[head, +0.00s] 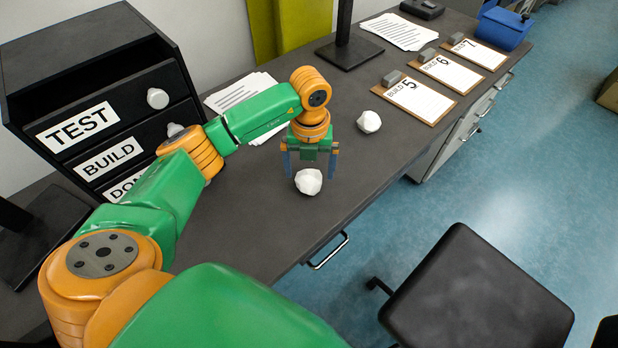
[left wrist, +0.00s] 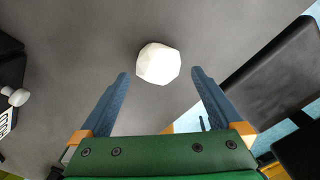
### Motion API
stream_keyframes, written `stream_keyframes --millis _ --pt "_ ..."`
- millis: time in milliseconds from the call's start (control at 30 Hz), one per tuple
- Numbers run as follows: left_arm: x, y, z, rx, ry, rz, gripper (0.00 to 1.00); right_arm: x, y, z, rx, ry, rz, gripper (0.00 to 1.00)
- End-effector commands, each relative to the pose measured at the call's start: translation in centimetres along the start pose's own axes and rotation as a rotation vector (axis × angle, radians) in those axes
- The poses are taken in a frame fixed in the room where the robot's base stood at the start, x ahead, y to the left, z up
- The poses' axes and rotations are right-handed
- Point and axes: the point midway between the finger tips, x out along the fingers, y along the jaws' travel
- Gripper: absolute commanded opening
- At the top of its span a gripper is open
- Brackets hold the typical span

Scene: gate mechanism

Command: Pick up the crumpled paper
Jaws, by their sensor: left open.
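A white crumpled paper ball (head: 308,181) lies on the dark desk, just in front of my left gripper (head: 312,172). A second white crumpled paper ball (head: 369,122) lies farther back on the desk, to the right. My left gripper is open and empty, its two blue fingers pointing down above the desk. In the left wrist view, one paper ball (left wrist: 158,64) lies beyond the open fingertips (left wrist: 160,72), roughly centred between them and not gripped. My right gripper is not in view.
A black drawer unit (head: 110,95) with TEST and BUILD labels stands at the left. Clipboards, one marked 5 (head: 414,97), lie at the back right beside a black stand (head: 348,52). A black chair (head: 475,295) stands before the desk. Paper sheets (head: 240,92) lie behind my arm.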

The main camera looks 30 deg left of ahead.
Motion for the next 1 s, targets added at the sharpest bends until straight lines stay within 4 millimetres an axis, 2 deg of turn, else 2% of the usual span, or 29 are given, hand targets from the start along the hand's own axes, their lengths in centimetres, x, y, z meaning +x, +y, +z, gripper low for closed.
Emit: stream_keyframes --millis 100,200,400,467,600,700,1000 --pt "2.3 0.3 0.1 0.000 0.006 0.002 1.00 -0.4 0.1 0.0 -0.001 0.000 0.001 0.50" --pt "3.4 0.2 0.1 0.000 0.002 0.001 1.00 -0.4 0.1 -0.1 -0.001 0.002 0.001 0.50" --pt "3.6 0.2 0.2 0.001 0.001 -0.001 1.00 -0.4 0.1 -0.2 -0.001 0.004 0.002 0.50" --pt "3.6 0.2 0.2 0.001 0.001 -0.001 0.86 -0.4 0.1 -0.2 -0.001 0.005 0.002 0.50" --pt "3.5 0.2 0.1 0.001 0.001 -0.002 0.49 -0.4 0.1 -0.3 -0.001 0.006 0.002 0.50" --pt "3.5 0.2 0.1 0.001 0.001 -0.002 0.25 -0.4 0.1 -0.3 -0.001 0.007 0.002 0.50" --pt "3.5 0.2 0.1 0.001 0.001 -0.002 0.24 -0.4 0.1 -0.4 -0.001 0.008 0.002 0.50"
